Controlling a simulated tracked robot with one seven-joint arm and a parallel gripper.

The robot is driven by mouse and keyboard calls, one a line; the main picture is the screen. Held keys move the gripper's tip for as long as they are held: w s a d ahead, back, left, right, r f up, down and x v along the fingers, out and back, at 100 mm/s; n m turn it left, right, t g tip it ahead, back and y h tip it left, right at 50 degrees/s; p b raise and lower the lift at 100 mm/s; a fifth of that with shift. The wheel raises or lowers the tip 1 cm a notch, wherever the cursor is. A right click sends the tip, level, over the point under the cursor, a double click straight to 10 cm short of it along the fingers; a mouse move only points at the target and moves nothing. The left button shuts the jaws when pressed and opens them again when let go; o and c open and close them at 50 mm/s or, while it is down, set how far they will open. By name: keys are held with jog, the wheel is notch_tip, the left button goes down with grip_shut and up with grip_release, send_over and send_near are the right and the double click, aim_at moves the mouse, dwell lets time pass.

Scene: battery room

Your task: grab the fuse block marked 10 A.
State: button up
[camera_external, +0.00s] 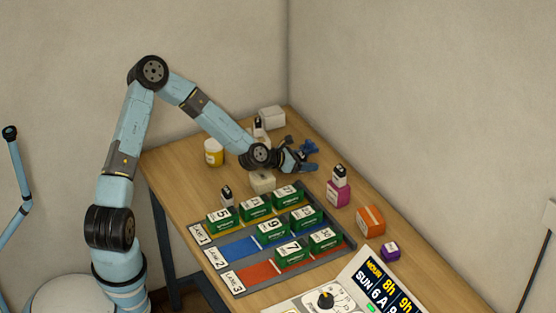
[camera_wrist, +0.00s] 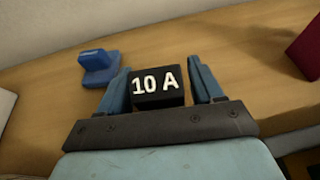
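The fuse block marked 10 A (camera_wrist: 158,87) is black with white lettering and sits between the two blue fingers of my gripper (camera_wrist: 160,88) in the wrist view. Only narrow gaps, if any, show between its sides and the fingers, so I cannot tell whether they press on it. In the external view my gripper (camera_external: 300,156) is low over the table, beyond the lane tray. The 10 A block cannot be made out clearly there. Other black blocks with white labels stand near the tray (camera_external: 227,195), on a magenta block (camera_external: 338,194), and behind my wrist (camera_external: 259,127).
A blue stepped piece (camera_wrist: 98,68) lies just beyond my left finger. A dark red object (camera_wrist: 306,48) is at the right edge. The lane tray (camera_external: 261,271) holds several green numbered blocks. An orange block (camera_external: 370,221), purple block (camera_external: 391,252) and yellow-and-white jar (camera_external: 213,153) stand around.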

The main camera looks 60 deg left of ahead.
jog(key=c, duration=0.9)
jog(key=shift+r, duration=0.1)
jog(key=shift+c, duration=0.2)
